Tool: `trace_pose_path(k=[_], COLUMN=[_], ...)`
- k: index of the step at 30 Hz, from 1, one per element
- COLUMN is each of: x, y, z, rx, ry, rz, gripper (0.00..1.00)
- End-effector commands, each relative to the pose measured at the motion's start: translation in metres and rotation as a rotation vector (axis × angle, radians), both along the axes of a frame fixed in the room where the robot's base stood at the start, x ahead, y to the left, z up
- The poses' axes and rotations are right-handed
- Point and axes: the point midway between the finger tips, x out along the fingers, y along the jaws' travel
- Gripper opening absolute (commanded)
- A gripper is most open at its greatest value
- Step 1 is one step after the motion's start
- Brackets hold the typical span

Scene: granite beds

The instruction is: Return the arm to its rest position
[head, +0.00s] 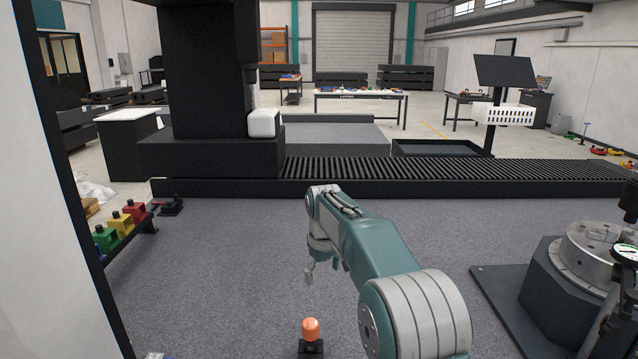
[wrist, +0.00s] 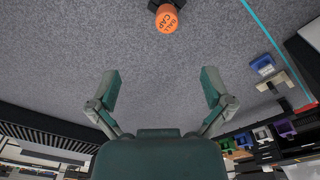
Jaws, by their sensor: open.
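My arm reaches forward over the grey speckled floor in the head view, with my gripper (head: 310,272) small at its far end. In the wrist view my gripper (wrist: 161,88) has its two fingers spread wide, with nothing between them. An orange cap (head: 311,329) sits on a small black stand (head: 311,349) at the bottom of the head view, apart from my gripper. The wrist view shows the cap (wrist: 166,19) at the top, beyond the fingertips, with "BALL CAP" lettering on it.
A rack with red, yellow and green blocks (head: 121,222) stands at the left. A round metal fixture on a dark base (head: 567,290) is at the right. A roller conveyor (head: 450,173) and a dark machine column (head: 208,80) lie ahead. The floor between is mostly clear.

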Motion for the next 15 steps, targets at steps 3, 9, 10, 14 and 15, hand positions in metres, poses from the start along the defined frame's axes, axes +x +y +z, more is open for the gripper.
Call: trace_pose_path(k=[3,9,10,14,15], x=[-0.024,-0.07,-0.078,-0.112,-0.124], y=[-0.019,-0.048,-0.052,-0.069,-0.074], z=[0.033,0.074,0.079,0.097,0.102], rx=[0.013,0.032,0.035,0.049,0.054], ry=[-0.037,-0.095,-0.102,-0.139,-0.151], rz=[-0.059,-0.154,-0.169,-0.23,-0.25], gripper=[1.0,1.0,1.0,1.0,1.0])
